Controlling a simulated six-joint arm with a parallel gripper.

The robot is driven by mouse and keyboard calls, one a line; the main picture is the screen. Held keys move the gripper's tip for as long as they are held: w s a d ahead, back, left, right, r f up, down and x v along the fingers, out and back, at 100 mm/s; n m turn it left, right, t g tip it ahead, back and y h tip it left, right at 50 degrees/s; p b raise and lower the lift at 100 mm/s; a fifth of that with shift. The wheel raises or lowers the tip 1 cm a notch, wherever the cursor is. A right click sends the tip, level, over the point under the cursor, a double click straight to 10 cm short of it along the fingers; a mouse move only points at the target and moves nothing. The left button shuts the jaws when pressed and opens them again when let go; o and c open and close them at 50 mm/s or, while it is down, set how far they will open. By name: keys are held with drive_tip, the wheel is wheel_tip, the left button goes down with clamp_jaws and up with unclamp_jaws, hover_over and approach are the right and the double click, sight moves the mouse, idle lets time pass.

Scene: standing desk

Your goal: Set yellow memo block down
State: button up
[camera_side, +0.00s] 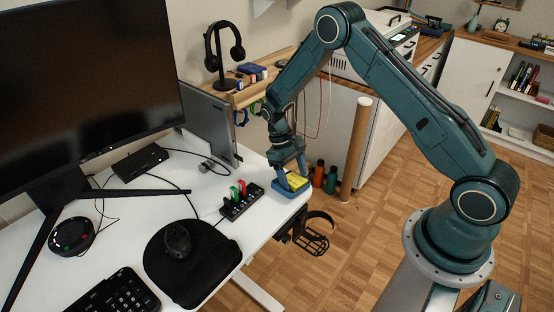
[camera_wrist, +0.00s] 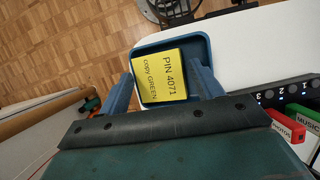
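The yellow memo block (camera_wrist: 163,75) lies flat in a shallow blue tray (camera_wrist: 199,43) at the desk's corner. Its top reads "PIN 4071 copy GREEN". In the side view the block (camera_side: 297,180) shows partly behind my fingers, with the tray rim around it. My gripper (camera_wrist: 161,72) points down over the tray, one finger on each side of the block. The fingers are spread, and narrow strips of blue tray seem to show between them and the block. The gripper also shows low over the tray in the side view (camera_side: 290,179).
A black hub (camera_side: 241,203) with green and red sticks labelled "MUSIC" and "PHOTOS" stands beside the tray. The desk edge and floor drop away close to the tray. A mouse mat (camera_side: 190,275), monitor and keyboard occupy the desk further left.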

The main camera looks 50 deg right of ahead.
drive_tip(key=shift+s+f, duration=0.15)
drive_tip(key=shift+f, duration=0.35)
drive_tip(key=v, duration=1.2)
drive_tip(key=shift+d, duration=0.1)
drive_tip(key=s+a+r+t, duration=0.2)
drive_tip(key=s+r, duration=0.3)
drive_tip(key=r, duration=0.5)
drive_tip(key=s+a+r+t, duration=0.15)
drive_tip(key=s+r, duration=0.25)
drive_tip(key=r, duration=0.6)
drive_tip(key=s+a+r+t, duration=0.1)
drive_tip(key=s+r+t, duration=0.1)
drive_tip(key=s, duration=0.7)
drive_tip(key=s+a+r+t, duration=0.1)
drive_tip(key=s+t, duration=0.3)
drive_tip(key=s, duration=0.6)
drive_tip(key=shift+s+a+r, duration=0.2)
drive_tip(key=shift+a+r, duration=0.2)
drive_tip(key=shift+r, duration=0.45)
